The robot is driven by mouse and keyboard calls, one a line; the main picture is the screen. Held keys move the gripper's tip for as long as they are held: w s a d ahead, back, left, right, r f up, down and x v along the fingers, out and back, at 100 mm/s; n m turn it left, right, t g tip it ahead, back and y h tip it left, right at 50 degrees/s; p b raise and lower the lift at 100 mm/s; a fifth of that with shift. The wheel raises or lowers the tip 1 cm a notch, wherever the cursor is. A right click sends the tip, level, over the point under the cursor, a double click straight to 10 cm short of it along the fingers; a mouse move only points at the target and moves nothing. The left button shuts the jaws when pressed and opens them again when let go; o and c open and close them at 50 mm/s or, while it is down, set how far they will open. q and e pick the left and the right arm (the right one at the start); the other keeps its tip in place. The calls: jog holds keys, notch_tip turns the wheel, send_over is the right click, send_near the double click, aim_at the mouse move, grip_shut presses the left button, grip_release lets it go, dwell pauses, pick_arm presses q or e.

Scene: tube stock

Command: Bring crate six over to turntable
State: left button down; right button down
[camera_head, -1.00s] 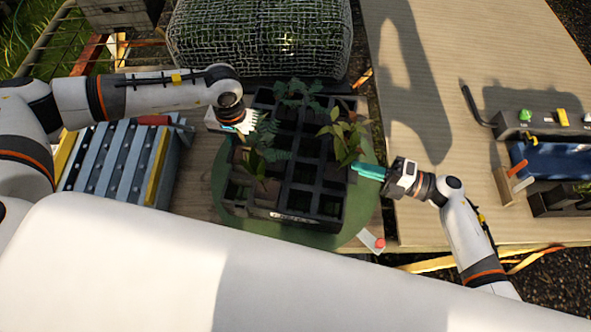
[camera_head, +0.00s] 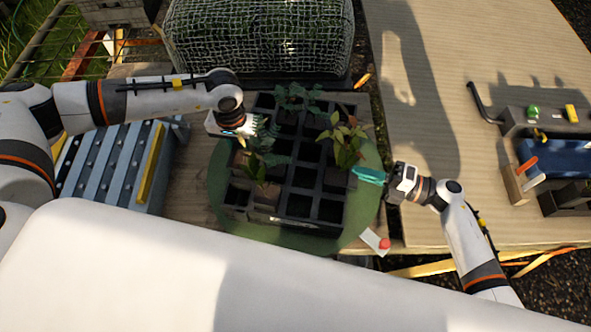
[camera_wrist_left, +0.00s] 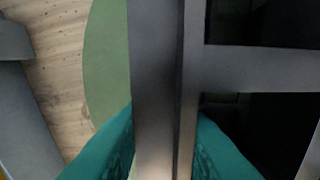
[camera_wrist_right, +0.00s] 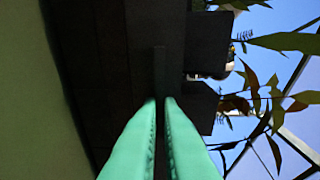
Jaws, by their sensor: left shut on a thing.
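A dark crate (camera_head: 298,206) with many square cells stands over the round green turntable (camera_head: 217,180); its number is not legible. Several leafy plants (camera_head: 349,140) grow in some cells. My left gripper (camera_head: 246,127) is at the crate's left side; in the left wrist view its teal fingers (camera_wrist_left: 165,140) are shut on the crate's wall. My right gripper (camera_head: 356,171) is at the crate's right side. In the right wrist view its fingers (camera_wrist_right: 161,102) are close together against the dark crate; whether they grip its edge is unclear.
A blue-grey slatted rack (camera_head: 108,165) stands at left. A mesh-covered box (camera_head: 258,40) is behind the crate. A small red button (camera_head: 385,243) lies near the turntable's right edge. The wooden table (camera_head: 425,100) at right has wide clear space.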

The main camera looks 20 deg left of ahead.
pick_arm(q)
jog(key=shift+a+f, duration=0.15)
jog(key=shift+f, duration=0.15)
pick_arm(e)
jog(key=shift+d+f, duration=0.1)
jog(key=shift+f, duration=0.2)
pick_arm(q)
jog(key=c, duration=1.6)
grip_release()
jog(key=shift+f+b, duration=0.2)
jog(key=shift+b, duration=0.1)
jog(key=shift+c, duration=0.2)
pick_arm(e)
jog(key=c, duration=2)
grip_release()
jog(key=shift+f, duration=0.2)
jog(key=shift+c, duration=0.2)
pick_arm(q)
jog(key=o, duration=0.3)
jog(key=shift+r, duration=0.1)
pick_arm(e)
jog(key=o, duration=0.3)
jog(key=shift+r, duration=0.1)
pick_arm(q)
jog(key=shift+o, duration=0.7)
jog(key=shift+s, duration=0.1)
pick_arm(e)
jog(key=shift+o, duration=0.7)
jog(key=shift+s, duration=0.1)
